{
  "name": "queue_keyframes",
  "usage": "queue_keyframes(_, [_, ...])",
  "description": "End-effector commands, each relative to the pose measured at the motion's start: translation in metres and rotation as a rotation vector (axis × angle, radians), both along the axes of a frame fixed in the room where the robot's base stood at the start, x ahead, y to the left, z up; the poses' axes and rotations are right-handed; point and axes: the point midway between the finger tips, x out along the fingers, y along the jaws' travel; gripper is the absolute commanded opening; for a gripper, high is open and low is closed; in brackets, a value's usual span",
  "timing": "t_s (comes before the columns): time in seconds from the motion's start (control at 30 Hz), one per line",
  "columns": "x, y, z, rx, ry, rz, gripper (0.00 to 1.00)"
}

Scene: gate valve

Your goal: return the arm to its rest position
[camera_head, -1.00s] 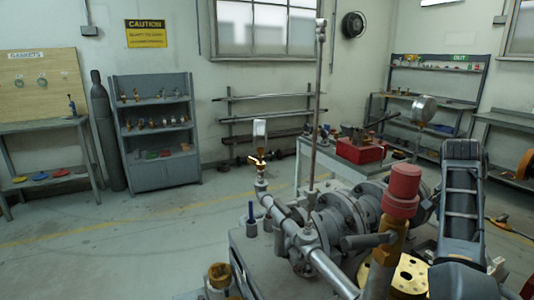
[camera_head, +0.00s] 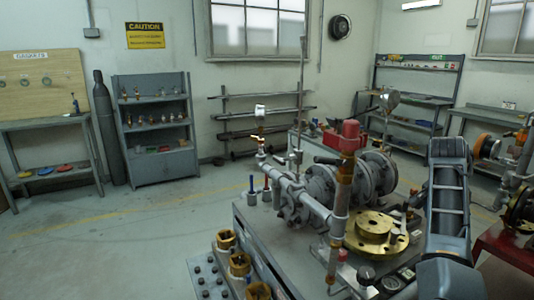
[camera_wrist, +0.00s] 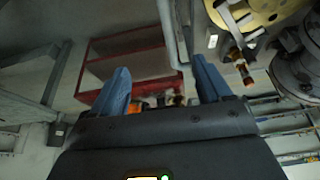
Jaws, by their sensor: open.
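My gripper (camera_wrist: 160,88) shows in the wrist view with its two blue-grey fingers spread apart. Nothing is between the fingers. In the head view my arm rises at the right, in front of the workbench, and the gripper itself cannot be made out there. The grey valve assembly (camera_head: 318,190) lies on the grey bench to the left of my arm.
A brass flange (camera_head: 375,232) lies on the bench close to my arm. Brass rings (camera_head: 240,262) sit on the bench's front left. A red cart (camera_head: 507,252) stands at the right; red shelving (camera_wrist: 118,65) shows in the wrist view. The floor at left is clear (camera_head: 130,250).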

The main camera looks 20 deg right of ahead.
Motion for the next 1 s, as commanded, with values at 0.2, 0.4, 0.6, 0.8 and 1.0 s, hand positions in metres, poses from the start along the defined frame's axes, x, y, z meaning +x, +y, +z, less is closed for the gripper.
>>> queue_keyframes(0.2, [-0.003,0.004,-0.021,-0.033,0.004,0.038,0.78])
queue_keyframes(0.4, [-0.008,0.011,-0.044,-0.077,0.009,0.09,0.78])
queue_keyframes(0.6, [-0.015,0.022,-0.078,-0.141,0.013,0.17,0.78])
queue_keyframes(0.8, [-0.03,0.045,-0.127,-0.234,0.015,0.307,0.78])
queue_keyframes(1.0, [-0.055,0.086,-0.181,-0.353,-0.005,0.512,0.78])
